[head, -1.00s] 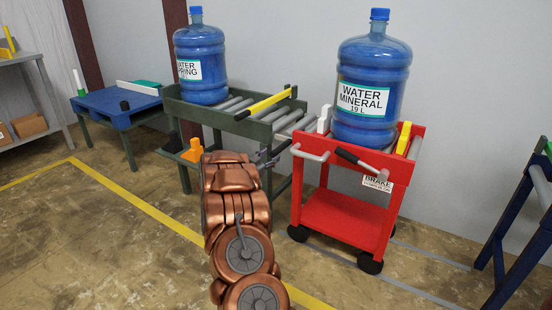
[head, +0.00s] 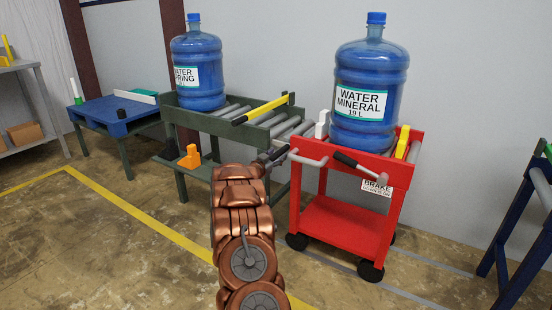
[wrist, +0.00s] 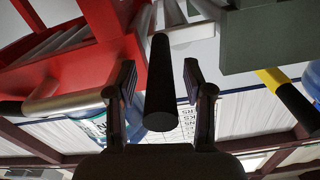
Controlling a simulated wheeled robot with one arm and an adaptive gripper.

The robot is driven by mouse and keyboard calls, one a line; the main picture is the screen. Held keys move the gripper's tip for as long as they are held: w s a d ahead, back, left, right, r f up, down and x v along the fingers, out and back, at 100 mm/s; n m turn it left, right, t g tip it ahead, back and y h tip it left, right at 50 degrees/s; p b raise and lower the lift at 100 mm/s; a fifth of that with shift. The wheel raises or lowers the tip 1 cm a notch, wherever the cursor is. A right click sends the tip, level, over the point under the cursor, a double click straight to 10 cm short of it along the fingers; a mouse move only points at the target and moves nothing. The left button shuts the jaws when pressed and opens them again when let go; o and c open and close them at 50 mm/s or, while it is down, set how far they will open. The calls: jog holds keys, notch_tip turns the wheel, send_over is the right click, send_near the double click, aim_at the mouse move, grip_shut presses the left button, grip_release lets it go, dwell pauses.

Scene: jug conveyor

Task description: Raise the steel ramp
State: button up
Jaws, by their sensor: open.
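My gripper (head: 275,154) is just below this gap, partly hidden by my arm. In the wrist view, my gripper (wrist: 162,98) is open, with one finger on each side of a black cylindrical handle (wrist: 161,85). The handle points toward the camera, and neither finger clearly touches it. A pale grey surface (wrist: 195,55) shows behind it, perhaps the ramp's underside.
The red cart (head: 341,221) bears a blue mineral water jug (head: 368,85). The green conveyor (head: 202,122) bears a spring water jug (head: 199,75) and a yellow bar (head: 265,108). The cart's black-gripped lever (head: 358,165) sticks out right of my gripper. An orange piece (head: 190,157) sits on the lower green shelf.

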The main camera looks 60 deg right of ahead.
jog(key=shift+d, duration=0.1)
grip_shut()
dwell(0.5)
